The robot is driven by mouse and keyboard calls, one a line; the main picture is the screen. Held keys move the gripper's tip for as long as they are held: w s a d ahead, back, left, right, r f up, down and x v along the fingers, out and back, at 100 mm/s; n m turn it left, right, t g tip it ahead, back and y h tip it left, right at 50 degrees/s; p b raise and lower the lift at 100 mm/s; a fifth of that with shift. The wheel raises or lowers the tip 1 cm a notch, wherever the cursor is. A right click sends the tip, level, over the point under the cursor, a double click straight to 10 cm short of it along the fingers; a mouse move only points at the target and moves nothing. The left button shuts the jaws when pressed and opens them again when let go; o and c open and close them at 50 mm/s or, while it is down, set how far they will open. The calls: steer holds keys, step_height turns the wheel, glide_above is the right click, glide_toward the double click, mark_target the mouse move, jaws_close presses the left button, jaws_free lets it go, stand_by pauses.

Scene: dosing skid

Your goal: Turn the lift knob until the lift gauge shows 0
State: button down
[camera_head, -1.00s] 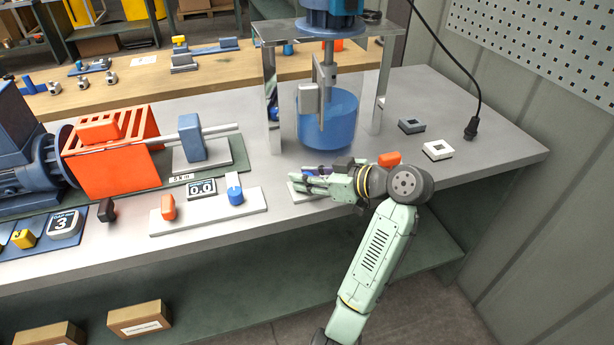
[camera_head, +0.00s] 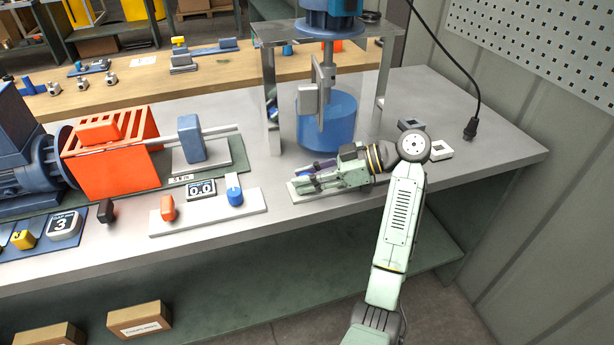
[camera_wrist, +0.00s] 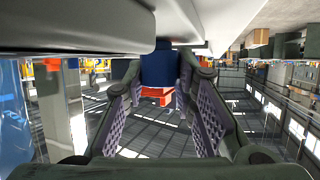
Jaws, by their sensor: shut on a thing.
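My gripper (camera_head: 302,179) is low over the left end of a pale plate (camera_head: 300,197) in front of the mixer. In the wrist view, a blue knob (camera_wrist: 159,68) sits between its two ridged fingers, and the gripper is shut on it. No label on this knob is readable, so I cannot confirm it is the lift knob. My gripper and arm hide most of the plate. I cannot see a lift gauge reading there. Another gauge (camera_head: 202,189) on the left reads 0.0, between an orange knob (camera_head: 168,208) and a blue knob (camera_head: 234,189).
The mixer's blue vessel (camera_head: 328,122) stands just behind my gripper, between metal legs. An orange slotted guard (camera_head: 112,165) is at the left. A white square block (camera_head: 441,150) and a grey one (camera_head: 411,125) lie near my wrist.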

steer(key=shift+a+f, duration=0.1)
steer(key=c, duration=1.3)
jaws_free()
steer(key=v, duration=1.2)
